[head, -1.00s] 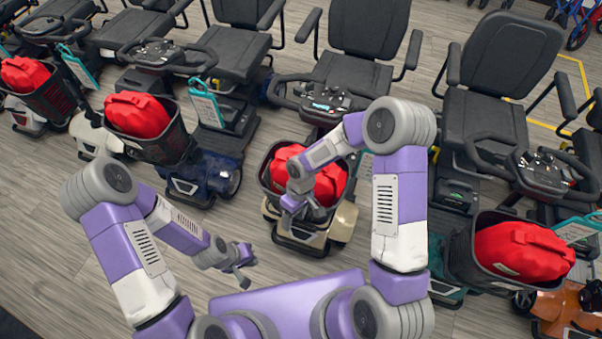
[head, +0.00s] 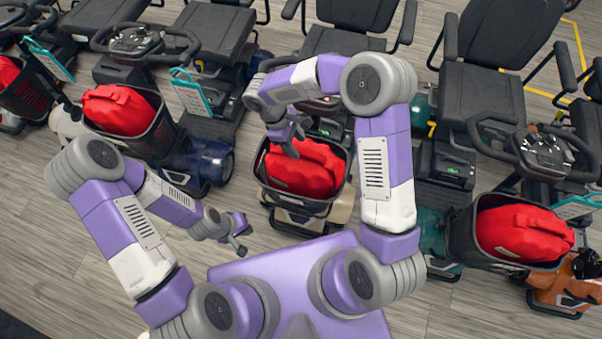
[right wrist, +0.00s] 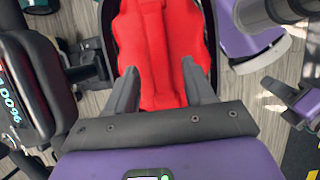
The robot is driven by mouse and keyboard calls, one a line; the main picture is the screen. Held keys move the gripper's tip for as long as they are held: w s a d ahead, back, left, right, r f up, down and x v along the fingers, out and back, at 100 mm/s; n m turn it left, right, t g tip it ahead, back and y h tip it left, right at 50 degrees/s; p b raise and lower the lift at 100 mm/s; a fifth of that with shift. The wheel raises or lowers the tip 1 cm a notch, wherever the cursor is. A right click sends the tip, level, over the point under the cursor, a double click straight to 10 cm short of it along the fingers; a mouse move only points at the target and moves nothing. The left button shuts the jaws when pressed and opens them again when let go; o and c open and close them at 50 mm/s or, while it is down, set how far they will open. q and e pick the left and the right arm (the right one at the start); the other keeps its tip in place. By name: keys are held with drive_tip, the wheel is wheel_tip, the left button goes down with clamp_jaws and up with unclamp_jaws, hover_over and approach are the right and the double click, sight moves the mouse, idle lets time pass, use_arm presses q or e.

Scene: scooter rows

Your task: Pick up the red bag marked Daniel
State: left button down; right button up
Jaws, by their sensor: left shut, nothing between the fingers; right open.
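A red bag (head: 308,169) sits in the black basket (head: 339,200) of the middle scooter. No name can be read on it. My right gripper (head: 287,142) is over the back left part of this bag. In the right wrist view, the open fingers (right wrist: 160,88) point at the red bag (right wrist: 162,45), one on each side of its raised middle, with nothing held. I cannot tell whether they touch it. My left gripper (head: 240,243) is shut and empty, low over the floor left of the middle scooter. Other red bags lie in the left (head: 118,110) and right (head: 525,233) baskets.
Scooters with black seats (head: 485,105) stand in a row across the view. Teal tags (head: 190,92) hang from several. The middle scooter's handlebar is partly behind my right arm. Bare wooden floor (head: 60,215) lies at the left front.

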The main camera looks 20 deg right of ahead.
sight(301, 173)
drive_tip(key=x, duration=0.3)
clamp_jaws()
drive_tip(key=shift+r, duration=0.1)
idle(1.3)
